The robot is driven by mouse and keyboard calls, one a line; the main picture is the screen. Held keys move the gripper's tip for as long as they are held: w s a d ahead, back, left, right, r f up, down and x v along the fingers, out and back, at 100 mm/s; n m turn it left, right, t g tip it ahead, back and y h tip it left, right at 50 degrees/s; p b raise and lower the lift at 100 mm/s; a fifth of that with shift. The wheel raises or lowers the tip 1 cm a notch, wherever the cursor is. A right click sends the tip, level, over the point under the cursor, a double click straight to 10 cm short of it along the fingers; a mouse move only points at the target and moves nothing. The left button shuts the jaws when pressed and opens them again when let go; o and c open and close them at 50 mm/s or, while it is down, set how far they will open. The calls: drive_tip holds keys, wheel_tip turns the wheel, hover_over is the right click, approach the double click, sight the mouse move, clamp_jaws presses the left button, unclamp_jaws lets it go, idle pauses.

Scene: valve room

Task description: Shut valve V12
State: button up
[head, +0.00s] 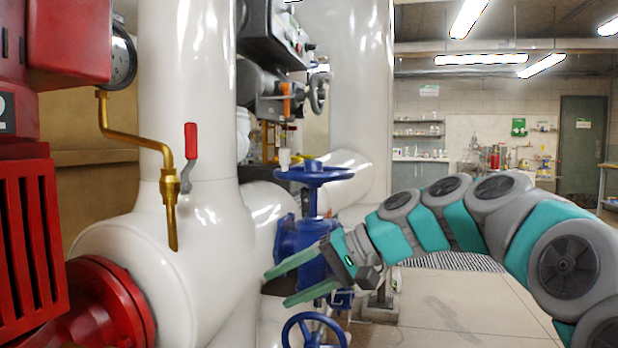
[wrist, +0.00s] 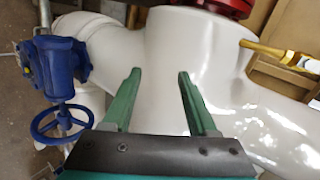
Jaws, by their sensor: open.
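No tag reading V12 is legible, so I cannot tell which valve it is. A blue valve (head: 303,238) with a blue handwheel (head: 314,173) on top stands in the middle of the head view. A second blue handwheel (head: 314,330) shows below it, cut by the bottom edge. A blue valve body (wrist: 52,68) and a blue handwheel (wrist: 62,122) show at the left of the wrist view. My gripper (head: 278,288) is open and empty, in front of the blue valve. In the wrist view its green fingers (wrist: 155,75) are apart before a white pipe, with the handwheel to their left.
Thick white pipes (head: 186,90) fill the left and middle. A red-handled lever (head: 190,142) sits on a brass pipe (head: 130,138) near a gauge (head: 122,57). Red machinery (head: 28,235) stands far left. The floor (head: 450,310) at right is clear beyond my arm.

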sight(319, 178)
drive_tip(key=w+d+r+t+y, duration=0.1)
drive_tip(key=w+d+r, duration=0.2)
drive_tip(key=w+r, duration=0.1)
drive_tip(key=w+d+r+t+y, duration=0.1)
drive_tip(key=w+d+r+y, duration=0.1)
drive_tip(key=w+d+r, duration=0.2)
drive_tip(key=w+d+r+t+y, duration=0.2)
drive_tip(key=w+r, duration=0.3)
drive_tip(key=r, duration=0.3)
drive_tip(key=shift+w+d+m, duration=0.15)
drive_tip(key=shift+d+m, duration=0.25)
drive_tip(key=shift+d, duration=0.45)
drive_tip(key=shift+p+x, duration=0.35)
drive_tip(key=shift+x, duration=3.55)
clamp_jaws()
drive_tip(key=shift+f, duration=0.1)
